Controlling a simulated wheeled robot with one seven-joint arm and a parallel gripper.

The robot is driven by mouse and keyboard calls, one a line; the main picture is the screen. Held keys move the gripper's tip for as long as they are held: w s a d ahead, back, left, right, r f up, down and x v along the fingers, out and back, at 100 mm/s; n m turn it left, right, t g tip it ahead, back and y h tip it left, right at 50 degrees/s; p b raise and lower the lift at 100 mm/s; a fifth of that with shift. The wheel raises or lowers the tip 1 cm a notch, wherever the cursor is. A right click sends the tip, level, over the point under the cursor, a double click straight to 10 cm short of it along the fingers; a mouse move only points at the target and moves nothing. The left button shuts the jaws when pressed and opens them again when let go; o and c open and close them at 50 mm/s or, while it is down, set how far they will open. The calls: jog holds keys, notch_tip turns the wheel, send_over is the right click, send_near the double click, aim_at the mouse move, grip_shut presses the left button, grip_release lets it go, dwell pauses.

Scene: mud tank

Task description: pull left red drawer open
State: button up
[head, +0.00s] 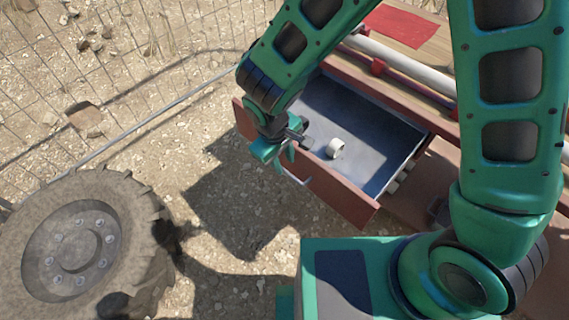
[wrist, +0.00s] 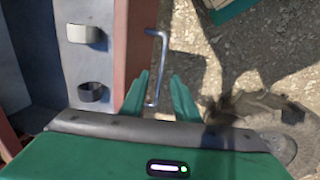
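The red drawer (head: 345,198) stands pulled out of the workbench, its blue-grey inside showing; its red front edge also shows in the wrist view (wrist: 135,40). A thin metal bar handle (wrist: 161,52) is on its front and partly shows in the head view (head: 297,178). My gripper (head: 282,161) is at the drawer front. In the wrist view my gripper's two green fingers (wrist: 160,80) are apart, with the handle's near end between them and gaps on both sides. Whether a finger touches the handle is hard to tell.
A white roll (head: 335,148) and a dark ring-shaped item (wrist: 91,92) lie in the drawer. A big muddy wheel (head: 85,250) lies at the lower left on gravel. A wire fence (head: 150,60) stands behind. Red cloth (head: 402,26) and pipes lie on the bench top.

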notch_tip(320, 180, up, 7)
jog(key=shift+s+a+f, duration=0.15)
jog(key=shift+s+a, duration=0.25)
jog(key=shift+s, duration=0.05)
dwell(0.3)
jog(key=w+d+r+m, duration=0.1)
jog(key=d+r+m, duration=0.15)
jog(key=d, duration=0.65)
jog(key=w+d+r+m+g, duration=0.15)
jog(key=d+r, duration=0.25)
jog(key=d, duration=0.5)
jog(key=d+r+m+t, duration=0.1)
jog(key=d+r+m, duration=0.25)
jog(key=d, duration=0.45)
jog(key=s+d+r+m+y, duration=0.1)
jog(key=s+d+m, duration=0.3)
jog(key=s+d, duration=0.4)
jog(key=s+d+r+m+g, duration=0.1)
jog(key=s+d+r+m, duration=0.3)
jog(key=s+d, duration=0.3)
jog(key=shift+s+d+y, duration=0.35)
jog(key=shift+s+y, duration=0.05)
jog(key=shift+s, duration=0.55)
jog(key=shift+r, duration=0.1)
